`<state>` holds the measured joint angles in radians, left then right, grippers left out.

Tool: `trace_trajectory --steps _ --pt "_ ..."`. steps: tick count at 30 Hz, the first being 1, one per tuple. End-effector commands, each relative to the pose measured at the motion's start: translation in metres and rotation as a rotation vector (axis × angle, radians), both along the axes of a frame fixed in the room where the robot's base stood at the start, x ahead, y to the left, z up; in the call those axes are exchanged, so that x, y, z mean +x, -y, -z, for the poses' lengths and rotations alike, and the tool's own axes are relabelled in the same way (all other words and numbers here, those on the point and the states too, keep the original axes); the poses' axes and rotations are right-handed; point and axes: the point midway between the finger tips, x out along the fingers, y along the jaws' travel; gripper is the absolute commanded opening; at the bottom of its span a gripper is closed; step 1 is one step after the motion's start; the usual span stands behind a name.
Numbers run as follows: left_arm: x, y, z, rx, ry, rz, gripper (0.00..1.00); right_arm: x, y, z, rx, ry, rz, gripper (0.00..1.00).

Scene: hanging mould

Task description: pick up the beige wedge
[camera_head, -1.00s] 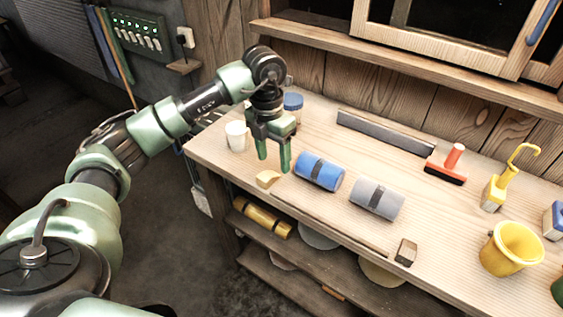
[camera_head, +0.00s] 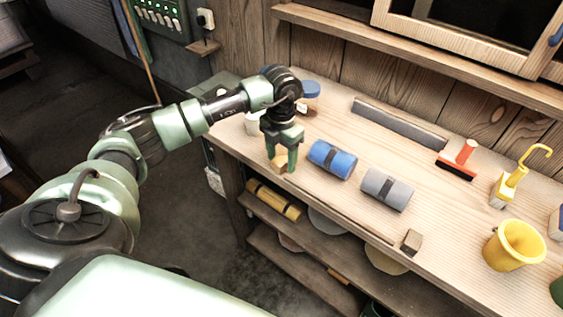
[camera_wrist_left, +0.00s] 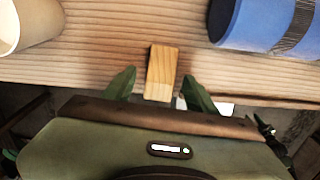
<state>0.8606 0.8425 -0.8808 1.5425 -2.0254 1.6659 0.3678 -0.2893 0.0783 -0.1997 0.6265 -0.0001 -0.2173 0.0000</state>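The beige wedge (camera_wrist_left: 162,72) lies on the wooden workbench near its front edge. In the head view the wedge (camera_head: 279,163) is partly hidden by my left gripper (camera_head: 282,164), which points down over it. In the left wrist view the two green fingertips of my left gripper (camera_wrist_left: 160,85) are apart, one on each side of the wedge, with gaps visible between them and it. The left gripper is open. My right gripper is in neither view.
A blue roll (camera_head: 332,159) lies just right of the gripper, with a grey roll (camera_head: 387,189) beyond it. A white cup (camera_head: 252,124) stands behind the gripper at left. A small dark block (camera_head: 412,242) sits at the front edge. A yellow bucket (camera_head: 514,245) is farther right.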

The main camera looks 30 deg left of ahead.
Motion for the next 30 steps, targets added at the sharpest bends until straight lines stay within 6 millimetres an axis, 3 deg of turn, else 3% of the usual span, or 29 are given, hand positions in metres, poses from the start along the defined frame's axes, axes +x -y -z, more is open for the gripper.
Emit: trace_trajectory --steps 1,6,14,20,26,30 --pt "0.000 0.000 0.000 0.000 0.000 0.000 0.41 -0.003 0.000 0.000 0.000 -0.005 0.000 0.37" --pt "0.000 0.000 0.000 0.000 0.000 0.000 0.00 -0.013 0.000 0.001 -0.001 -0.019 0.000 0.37" --pt "0.000 0.000 -0.001 0.000 0.000 0.000 0.00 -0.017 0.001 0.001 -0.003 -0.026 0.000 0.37" --pt "0.001 0.000 -0.013 0.001 0.003 0.000 0.00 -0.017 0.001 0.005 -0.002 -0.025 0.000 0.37" --pt "0.002 0.000 -0.048 0.000 0.007 0.001 0.00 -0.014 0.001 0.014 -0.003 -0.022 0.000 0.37" --pt "0.002 0.000 -0.090 0.001 0.009 0.000 0.00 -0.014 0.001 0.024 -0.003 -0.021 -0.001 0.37"
